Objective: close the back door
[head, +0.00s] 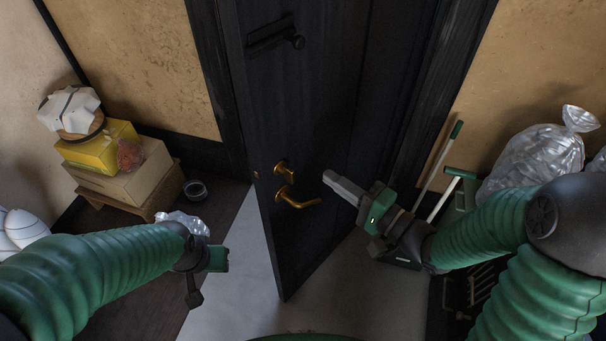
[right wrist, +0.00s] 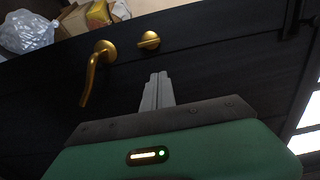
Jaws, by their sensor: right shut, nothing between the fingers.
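The dark back door (head: 330,110) stands ajar in the head view, its free edge swung toward me, with its frame on both sides. A brass lever handle (head: 298,198) and a brass thumb-turn (head: 285,171) sit near that edge. My right gripper (head: 327,177) is shut and empty, its grey fingers pointing at the door just right of the handle. In the right wrist view the shut fingers (right wrist: 158,78) are in front of the door, beside the lever (right wrist: 95,72); I cannot tell whether they touch it. My left gripper (head: 212,262) is low, left of the door; its fingers are not clear.
Cardboard and yellow boxes (head: 125,180) sit on a low wooden stand at the left, with a small dark bowl (head: 195,190) beside them. A clear plastic bag (head: 535,155) and a white pole (head: 437,170) stand at the right. Pale floor (head: 240,265) is clear by the door.

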